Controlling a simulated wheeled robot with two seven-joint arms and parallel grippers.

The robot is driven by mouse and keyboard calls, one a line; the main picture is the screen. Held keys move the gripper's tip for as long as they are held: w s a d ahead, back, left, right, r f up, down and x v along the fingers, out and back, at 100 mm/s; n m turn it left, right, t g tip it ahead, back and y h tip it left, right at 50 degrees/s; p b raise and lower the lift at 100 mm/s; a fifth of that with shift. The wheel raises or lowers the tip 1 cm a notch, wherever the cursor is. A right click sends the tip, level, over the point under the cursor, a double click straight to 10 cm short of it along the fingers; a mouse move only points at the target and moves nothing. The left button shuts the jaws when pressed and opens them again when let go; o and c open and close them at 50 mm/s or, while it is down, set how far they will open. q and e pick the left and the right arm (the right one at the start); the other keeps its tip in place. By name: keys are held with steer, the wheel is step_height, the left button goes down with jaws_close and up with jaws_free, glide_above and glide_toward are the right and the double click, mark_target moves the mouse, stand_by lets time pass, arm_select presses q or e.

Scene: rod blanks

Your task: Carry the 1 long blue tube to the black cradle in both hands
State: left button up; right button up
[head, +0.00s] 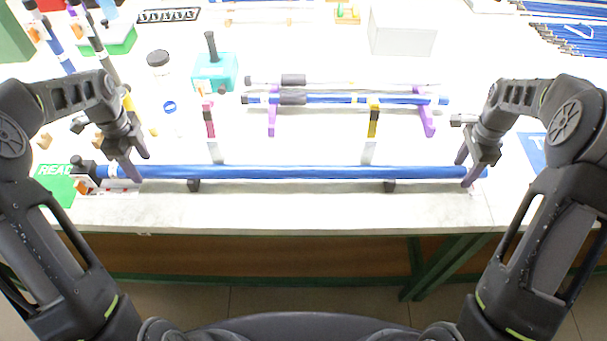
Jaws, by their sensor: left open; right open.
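The long blue tube (290,172) lies level across the front of the white table, with a black fitting at its left end. Two small black supports, which look like the black cradle (193,186), show beneath it, one left and one right of its middle. The tube appears to rest on them, though a small gap cannot be ruled out. My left gripper (138,166) is open at the tube's left part. My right gripper (465,170) is open at its right end. The fingers' exact contact with the tube is hard to see.
Behind the tube, a purple rack (427,118) holds shorter blue and white rods. A teal block (215,72) with a black handle, a white box (402,32) and upright rods at the left stand further back. The table's front edge (300,230) runs just before the tube.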

arm_select(q)
step_height(320, 180, up, 10)
stand_by(0.3)
arm_select(e)
steer(key=shift+r, duration=0.15)
step_height(320, 180, up, 12)
stand_by(0.6)
arm_select(q)
steer(key=shift+s+f, duration=0.1)
steer(key=shift+f, duration=0.05)
arm_select(e)
steer(key=shift+s+f, duration=0.1)
steer(key=shift+f, duration=0.1)
